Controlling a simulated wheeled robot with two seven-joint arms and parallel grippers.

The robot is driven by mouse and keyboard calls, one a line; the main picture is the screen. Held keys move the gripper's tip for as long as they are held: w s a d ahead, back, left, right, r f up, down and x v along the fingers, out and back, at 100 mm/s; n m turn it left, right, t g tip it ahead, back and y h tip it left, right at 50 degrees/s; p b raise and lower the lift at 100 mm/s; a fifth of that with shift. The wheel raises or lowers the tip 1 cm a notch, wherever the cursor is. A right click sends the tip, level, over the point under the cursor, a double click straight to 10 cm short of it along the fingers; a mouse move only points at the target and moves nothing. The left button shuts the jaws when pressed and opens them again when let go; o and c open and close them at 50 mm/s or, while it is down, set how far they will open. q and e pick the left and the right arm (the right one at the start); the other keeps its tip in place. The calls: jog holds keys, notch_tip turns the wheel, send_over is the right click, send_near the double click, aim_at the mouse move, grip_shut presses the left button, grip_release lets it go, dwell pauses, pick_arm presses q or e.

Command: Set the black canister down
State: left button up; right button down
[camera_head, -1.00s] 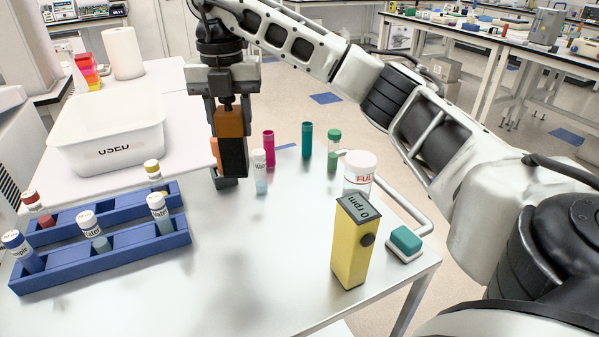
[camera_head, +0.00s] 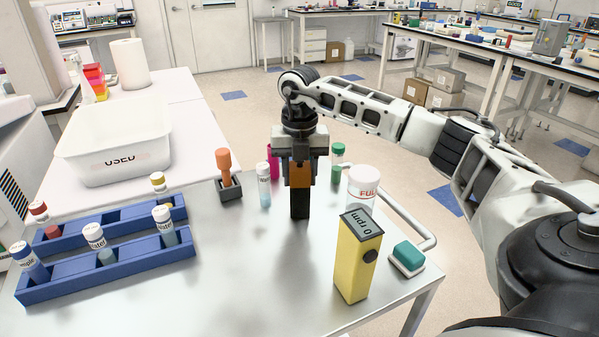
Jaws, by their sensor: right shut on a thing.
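The black canister (camera_head: 300,206) has a black lower body and an orange-brown upper part. It is upright over the metal table (camera_head: 235,270), near its far side. My right gripper (camera_head: 300,178) points down and is shut on the canister's upper part. I cannot tell whether the canister's base touches the table or is just above it. My left gripper is not in view.
Close by stand a white-capped vial (camera_head: 264,186), a magenta tube (camera_head: 273,158), a green-capped vial (camera_head: 338,163) and an orange-handled tool in a dark holder (camera_head: 230,188). A white tub (camera_head: 362,188), yellow device (camera_head: 357,262) and blue racks (camera_head: 110,277) flank clear table.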

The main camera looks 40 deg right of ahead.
jog(key=shift+f, duration=0.15)
jog(key=c, duration=0.9)
grip_release()
jog(key=shift+f, duration=0.1)
jog(key=shift+o, duration=0.2)
jog(key=shift+a, duration=0.1)
notch_tip(320, 180, up, 12)
jog(key=shift+r, duration=0.15)
